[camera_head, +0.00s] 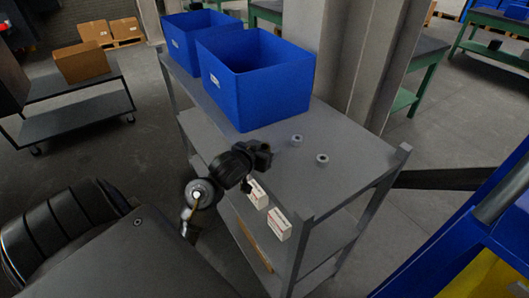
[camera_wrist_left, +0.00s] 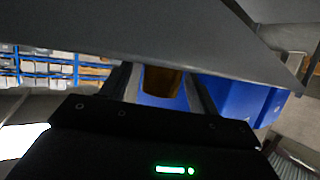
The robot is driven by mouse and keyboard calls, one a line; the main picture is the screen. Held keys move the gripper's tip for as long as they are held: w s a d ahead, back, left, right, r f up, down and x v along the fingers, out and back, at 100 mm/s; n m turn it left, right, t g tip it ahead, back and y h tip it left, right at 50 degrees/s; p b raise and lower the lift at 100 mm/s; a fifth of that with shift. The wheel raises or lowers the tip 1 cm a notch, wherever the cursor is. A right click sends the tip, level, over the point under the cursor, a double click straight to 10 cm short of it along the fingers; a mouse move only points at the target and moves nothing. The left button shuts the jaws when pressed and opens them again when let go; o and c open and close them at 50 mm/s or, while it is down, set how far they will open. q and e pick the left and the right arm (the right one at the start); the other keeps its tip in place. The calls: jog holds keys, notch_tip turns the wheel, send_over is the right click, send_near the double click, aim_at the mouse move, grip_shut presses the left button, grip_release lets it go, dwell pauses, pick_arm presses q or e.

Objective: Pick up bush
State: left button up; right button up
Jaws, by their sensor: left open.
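Two small grey ring-shaped bushes sit apart on the grey top shelf of a rack (camera_head: 350,180). The farther bush (camera_head: 297,140) is nearer the blue bins, and the other bush (camera_head: 322,159) lies closer to the rack's right end. My left gripper (camera_head: 262,154) is at the rack's near long edge, a short way left of the farther bush and not touching it. It is open. In the left wrist view its fingers (camera_wrist_left: 163,82) stand apart, with a brownish thing seen between them that I cannot identify. No bush is clear in that view. My right gripper is not in view.
Two blue bins (camera_head: 255,82) stand on the rack's far left part. White boxes (camera_head: 279,224) sit on a lower shelf under my arm. A trolley with a cardboard box (camera_head: 82,62) stands left.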

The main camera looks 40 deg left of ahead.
pick_arm(q)
jog(key=shift+s, duration=0.1)
jog(key=shift+c, duration=0.7)
jog(key=c, duration=1)
